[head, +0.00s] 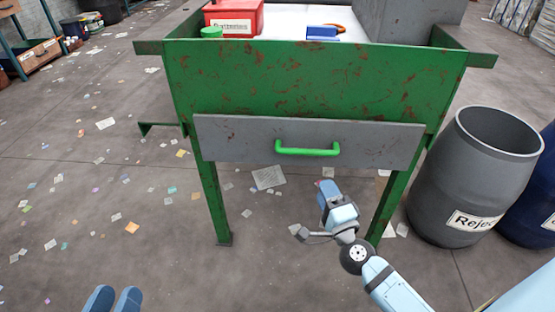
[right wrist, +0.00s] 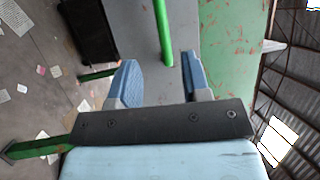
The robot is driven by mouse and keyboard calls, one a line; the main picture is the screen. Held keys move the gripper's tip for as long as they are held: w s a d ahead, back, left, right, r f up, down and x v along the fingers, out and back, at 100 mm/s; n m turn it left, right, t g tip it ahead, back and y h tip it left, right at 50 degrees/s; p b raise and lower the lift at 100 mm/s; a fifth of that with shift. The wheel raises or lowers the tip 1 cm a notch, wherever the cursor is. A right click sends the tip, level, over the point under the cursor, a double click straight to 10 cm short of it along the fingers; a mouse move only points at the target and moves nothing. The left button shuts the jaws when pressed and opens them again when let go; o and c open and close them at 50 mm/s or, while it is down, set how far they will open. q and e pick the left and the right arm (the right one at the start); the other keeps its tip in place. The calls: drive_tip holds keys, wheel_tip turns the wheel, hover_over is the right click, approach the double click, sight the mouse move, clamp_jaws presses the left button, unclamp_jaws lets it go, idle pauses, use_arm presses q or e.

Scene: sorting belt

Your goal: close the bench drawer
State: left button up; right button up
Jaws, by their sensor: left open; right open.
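The bench drawer has a grey front (head: 235,142) with a green bar handle (head: 307,150), below the bench's green apron. No drawer inside shows, and I cannot tell how far it stands out. My right gripper (head: 326,190) is open and empty, below and slightly right of the handle in the head view. In the right wrist view its two blue fingers (right wrist: 158,75) are spread, with the handle (right wrist: 163,32) and grey front (right wrist: 140,20) beyond them, apart from the fingers. My left gripper (head: 114,297) is open at the bottom left edge, away from the bench.
The green bench (head: 310,80) carries a red box (head: 234,14), a green lid (head: 211,32) and a blue item (head: 322,33). A grey reject barrel (head: 470,180) stands close right of the bench, beside a dark blue barrel (head: 530,200). Paper scraps litter the open floor left.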

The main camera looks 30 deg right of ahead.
sight(305, 152)
drive_tip(key=p+x, duration=0.1)
drive_tip(key=x, duration=1.3)
drive_tip(key=shift+a, duration=0.1)
clamp_jaws()
